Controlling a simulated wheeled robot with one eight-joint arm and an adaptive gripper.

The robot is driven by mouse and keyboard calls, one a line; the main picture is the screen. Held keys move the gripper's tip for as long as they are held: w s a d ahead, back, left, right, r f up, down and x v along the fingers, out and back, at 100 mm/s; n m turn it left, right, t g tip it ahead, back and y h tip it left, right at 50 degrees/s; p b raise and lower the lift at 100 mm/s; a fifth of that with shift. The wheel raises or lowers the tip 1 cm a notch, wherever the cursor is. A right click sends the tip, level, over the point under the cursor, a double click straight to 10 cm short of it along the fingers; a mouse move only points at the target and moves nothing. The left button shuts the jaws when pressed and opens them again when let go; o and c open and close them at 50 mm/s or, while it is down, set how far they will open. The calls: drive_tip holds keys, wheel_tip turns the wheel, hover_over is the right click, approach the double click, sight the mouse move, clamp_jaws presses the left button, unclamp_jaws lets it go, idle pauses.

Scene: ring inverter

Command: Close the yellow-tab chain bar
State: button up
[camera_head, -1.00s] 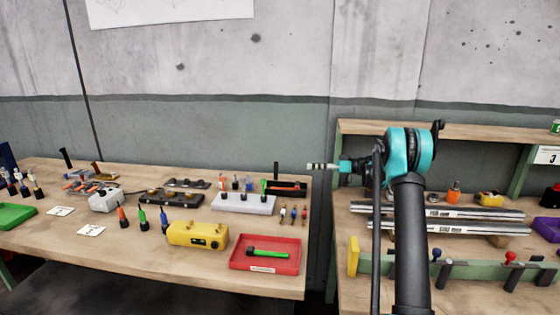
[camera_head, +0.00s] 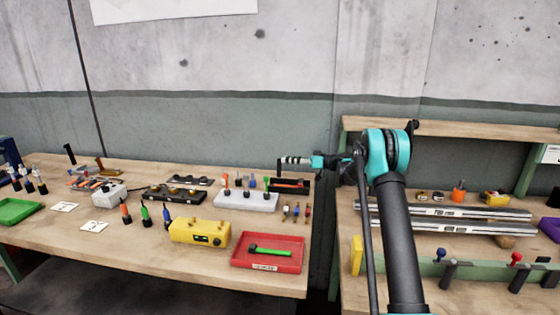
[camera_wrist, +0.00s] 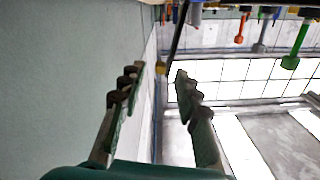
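A yellow upright tab (camera_head: 356,255) stands at the left front of the right bench, beside a green rail (camera_head: 410,271) along its front edge. I cannot tell for sure whether this is the chain bar, or whether it is open; no chain is clear. My gripper (camera_head: 281,161) points left in the head view, in front of the wall and above the left bench's right end, well apart from the yellow tab. In the wrist view its two fingers (camera_wrist: 160,69) are spread with nothing between them.
The left bench holds a red tray (camera_head: 268,252) with a green-handled tool, a yellow box (camera_head: 200,231) and a white rack (camera_head: 246,201). Silver bars (camera_head: 450,211) lie on the right bench. Blue- and red-topped handles (camera_head: 516,260) stand by the rail. A gap separates the benches.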

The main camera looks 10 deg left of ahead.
drive_tip(key=shift+a, duration=1.95)
drive_tip(key=shift+c, duration=0.3)
clamp_jaws()
